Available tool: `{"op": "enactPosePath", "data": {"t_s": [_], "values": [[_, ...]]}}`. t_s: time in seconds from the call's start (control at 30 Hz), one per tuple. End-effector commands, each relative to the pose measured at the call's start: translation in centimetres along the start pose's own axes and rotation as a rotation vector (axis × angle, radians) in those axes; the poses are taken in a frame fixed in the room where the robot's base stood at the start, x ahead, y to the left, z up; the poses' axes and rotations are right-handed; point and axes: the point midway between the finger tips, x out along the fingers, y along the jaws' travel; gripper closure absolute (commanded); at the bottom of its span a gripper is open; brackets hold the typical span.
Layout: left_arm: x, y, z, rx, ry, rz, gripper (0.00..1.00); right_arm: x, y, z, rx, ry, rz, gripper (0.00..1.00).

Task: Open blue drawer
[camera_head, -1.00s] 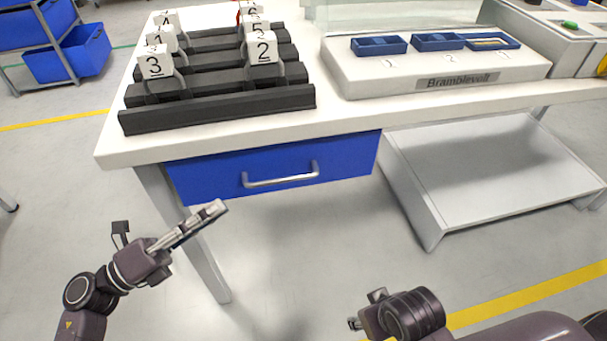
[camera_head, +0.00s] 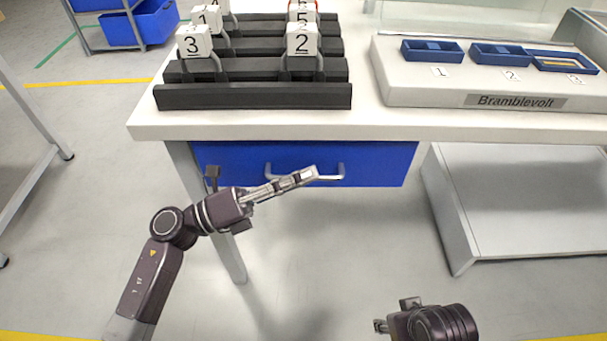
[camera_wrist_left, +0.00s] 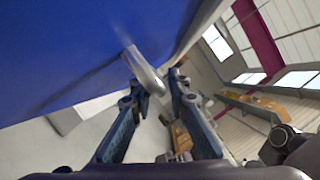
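The blue drawer (camera_head: 382,163) is shut under the white table, with a silver bar handle (camera_head: 341,171) on its front. In the left wrist view the blue front (camera_wrist_left: 60,50) fills the upper left, and the handle (camera_wrist_left: 141,66) reaches toward the space between the fingertips. My left gripper (camera_head: 312,173) overlaps the handle in the head view. Its fingers (camera_wrist_left: 157,85) stand apart in the wrist view, not closed on the handle; whether they touch it I cannot tell. My right gripper (camera_head: 381,326) is low in the head view, away from the drawer, its fingers barely visible.
The white table (camera_head: 150,118) carries black racks (camera_head: 250,97) with numbered reel tags and a white stand (camera_head: 420,92) with blue trays. A table leg (camera_head: 232,260) stands below the drawer's left end. A grey shelf unit (camera_head: 520,210) is at right. Floor before the drawer is clear.

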Motion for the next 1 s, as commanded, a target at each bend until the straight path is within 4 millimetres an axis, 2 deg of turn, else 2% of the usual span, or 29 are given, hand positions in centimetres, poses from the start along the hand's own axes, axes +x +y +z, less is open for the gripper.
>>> {"op": "enactPosePath", "data": {"t_s": [0.27,0.4,1.0], "values": [[0.18,0.01,-0.01,0.0,0.0,0.0,0.85,0.06,0.0,0.01,0.0,0.0,0.0,0.6],[0.17,0.01,-0.01,0.0,0.0,0.0,1.0,0.06,0.0,0.0,0.0,0.0,0.0,0.6],[0.11,0.07,-0.06,-0.001,0.001,0.001,1.0,0.02,0.0,-0.19,0.0,0.004,0.0,0.6]]}}
